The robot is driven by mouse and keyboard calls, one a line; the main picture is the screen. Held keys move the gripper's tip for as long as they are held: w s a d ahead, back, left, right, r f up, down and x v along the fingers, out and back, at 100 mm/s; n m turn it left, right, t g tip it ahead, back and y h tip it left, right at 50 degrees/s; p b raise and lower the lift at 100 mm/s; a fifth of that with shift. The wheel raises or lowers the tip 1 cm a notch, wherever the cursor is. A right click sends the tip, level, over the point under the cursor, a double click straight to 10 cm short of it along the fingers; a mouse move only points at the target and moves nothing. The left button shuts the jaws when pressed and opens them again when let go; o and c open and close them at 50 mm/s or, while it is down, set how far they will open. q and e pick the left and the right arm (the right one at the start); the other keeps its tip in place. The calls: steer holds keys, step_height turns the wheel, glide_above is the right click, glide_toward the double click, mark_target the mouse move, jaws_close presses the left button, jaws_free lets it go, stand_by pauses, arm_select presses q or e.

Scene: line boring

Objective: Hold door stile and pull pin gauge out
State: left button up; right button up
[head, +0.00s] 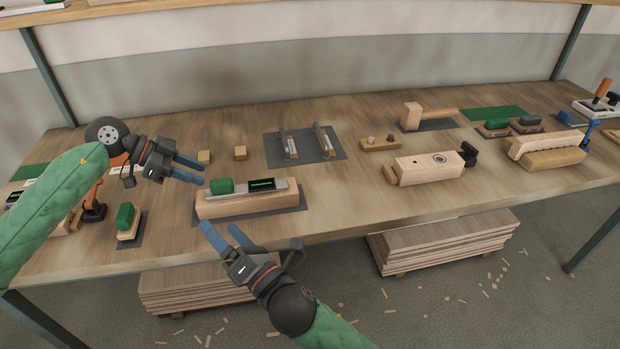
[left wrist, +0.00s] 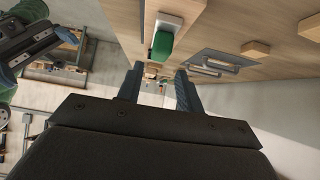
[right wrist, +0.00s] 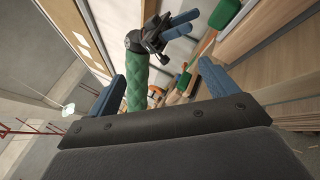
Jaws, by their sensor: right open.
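The door stile (head: 245,207) appears to be the pale wooden block on a dark mat near the table's front edge. On its top are a green cylindrical handle (head: 222,186), which looks like the pin gauge's grip, and a grey metal piece with a dark display (head: 262,184). Any pin inside the wood is hidden. My left gripper (head: 203,174) is open and empty, left of the green handle and apart from it. The handle also shows in the left wrist view (left wrist: 162,46). My right gripper (head: 218,225) is open and empty, in front of the stile's left end.
A green-topped block (head: 125,216) stands left of the stile. Two small wood blocks (head: 240,152) and a mat with metal fittings (head: 328,157) lie behind. A larger wooden block (head: 428,169) with a black part sits to the right. Table between it and the stile is clear.

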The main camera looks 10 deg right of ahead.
steer(key=w+d+n+g+y, duration=0.1)
steer(key=w+n+g+y, duration=0.2)
steer(key=w+n+y, duration=0.4)
steer(key=n+g+h, duration=0.2)
steer(key=n+g, duration=0.9)
steer(key=n, duration=0.2)
glide_above(283, 190)
steer(key=shift+w+a+f, duration=0.1)
steer(key=shift+w+f, duration=0.15)
steer(key=shift+f, duration=0.25)
steer(key=shift+w+a+f, duration=0.1)
steer(key=shift+w+f, duration=0.1)
steer(key=shift+f, duration=0.3)
steer(key=d+f+g+h, duration=0.1)
steer(key=d, duration=0.1)
steer(key=d+f+n+g+h, duration=0.1)
steer(key=d, duration=0.2)
steer(key=w+d+f+n+g+h, duration=0.1)
steer(key=d, duration=0.1)
steer(key=shift+d+f+h, duration=0.3)
steer(key=shift+f, duration=0.1)
steer(key=shift+x, duration=3.8)
steer(key=shift+s+f, duration=0.1)
steer(key=shift+s, duration=0.1)
steer(key=c, duration=1.2)
steer(key=o, duration=0.4)
steer(key=c, duration=0.4)
